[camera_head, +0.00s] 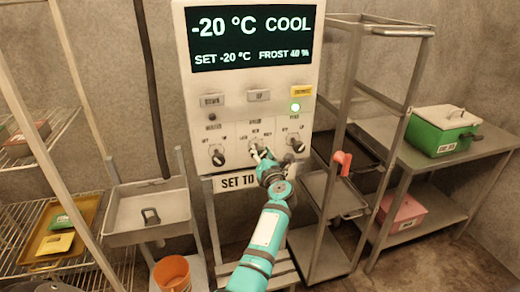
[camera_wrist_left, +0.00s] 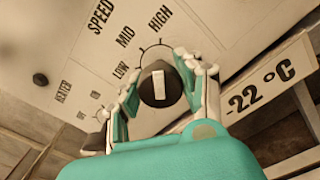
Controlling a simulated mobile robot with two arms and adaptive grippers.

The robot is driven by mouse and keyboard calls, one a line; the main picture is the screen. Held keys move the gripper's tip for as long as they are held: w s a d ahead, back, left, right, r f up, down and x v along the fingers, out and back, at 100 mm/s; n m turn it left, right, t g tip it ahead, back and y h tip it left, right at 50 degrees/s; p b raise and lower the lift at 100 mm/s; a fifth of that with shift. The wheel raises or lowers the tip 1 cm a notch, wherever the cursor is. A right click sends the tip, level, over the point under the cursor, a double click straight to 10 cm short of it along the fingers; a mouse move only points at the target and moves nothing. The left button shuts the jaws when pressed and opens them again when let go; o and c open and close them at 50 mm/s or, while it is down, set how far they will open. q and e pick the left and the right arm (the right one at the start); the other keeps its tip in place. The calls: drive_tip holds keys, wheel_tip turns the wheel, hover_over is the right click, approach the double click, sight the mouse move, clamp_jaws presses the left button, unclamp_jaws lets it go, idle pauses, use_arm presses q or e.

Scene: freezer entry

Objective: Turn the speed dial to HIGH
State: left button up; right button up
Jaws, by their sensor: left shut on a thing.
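The control panel (camera_head: 245,120) is a pale box on the wall with three black dials in its lower row. The speed dial (camera_wrist_left: 160,88) is black with a white bar and sits beneath the printed words SPEED, LOW, MID and HIGH. In the head view my left gripper (camera_head: 264,161) covers most of the middle dial. My right gripper is not in view.
The heater dial (camera_head: 217,155) is left of the gripper and another dial (camera_head: 296,143) is close on its right. A metal rack (camera_head: 350,90) stands right of the panel. A grey tray (camera_head: 145,212) and an orange bucket (camera_head: 172,274) are at left.

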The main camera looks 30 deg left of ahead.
use_arm(q)
drive_tip(key=shift+m, duration=0.6)
drive_tip(key=o, duration=1.2)
drive_tip(key=shift+o, duration=0.2)
wheel_tip(320, 180, up, 10)
drive_tip(key=shift+f, duration=0.1)
drive_tip(key=shift+w, duration=0.1)
drive_tip(key=shift+c, duration=0.2)
